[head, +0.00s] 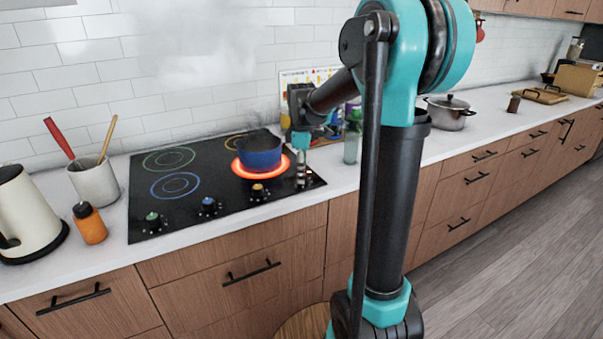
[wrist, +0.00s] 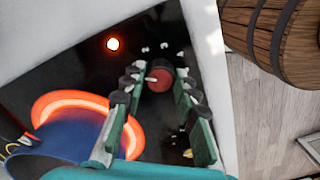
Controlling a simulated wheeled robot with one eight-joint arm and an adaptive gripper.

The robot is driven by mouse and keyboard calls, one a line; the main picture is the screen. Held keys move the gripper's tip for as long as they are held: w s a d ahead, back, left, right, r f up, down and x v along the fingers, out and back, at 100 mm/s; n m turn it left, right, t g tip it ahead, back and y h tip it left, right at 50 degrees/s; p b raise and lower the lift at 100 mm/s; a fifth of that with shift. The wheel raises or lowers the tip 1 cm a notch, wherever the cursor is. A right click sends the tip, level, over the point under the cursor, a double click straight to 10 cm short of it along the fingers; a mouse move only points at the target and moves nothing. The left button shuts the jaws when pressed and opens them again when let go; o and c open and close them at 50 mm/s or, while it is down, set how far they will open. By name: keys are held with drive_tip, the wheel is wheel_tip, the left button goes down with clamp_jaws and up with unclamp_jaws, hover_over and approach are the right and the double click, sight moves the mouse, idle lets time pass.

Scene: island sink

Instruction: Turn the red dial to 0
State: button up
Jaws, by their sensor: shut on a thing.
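The red dial (wrist: 161,75) is on the black cooktop (wrist: 60,75), with a pale pointer mark on its side. My gripper (wrist: 157,85) has a finger on either side of the dial and is shut on it. In the head view my gripper (head: 302,178) reaches down to the cooktop's front right corner, and the red dial cannot be made out there. A blue pot (head: 259,152) stands on a burner with a glowing orange-red ring (head: 236,168). A small glowing light (wrist: 113,44) shows near the dial in the wrist view.
Yellow (head: 258,191), blue (head: 208,206) and green (head: 153,219) dials line the cooktop's front. A glass (head: 351,149) stands right of the cooktop, and a steel pot (head: 449,112) is farther right. A wooden barrel-like stool (wrist: 268,35) shows below the counter. Smoke rises above the blue pot.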

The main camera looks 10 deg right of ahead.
drive_tip(key=n, duration=0.6)
drive_tip(key=shift+n, duration=0.3)
idle(0.4)
drive_tip(key=o, duration=1.2)
drive_tip(key=shift+c, duration=0.2)
drive_tip(key=shift+r, duration=0.1)
wheel_tip(320, 180, up, 12)
drive_tip(key=shift+s, duration=0.1)
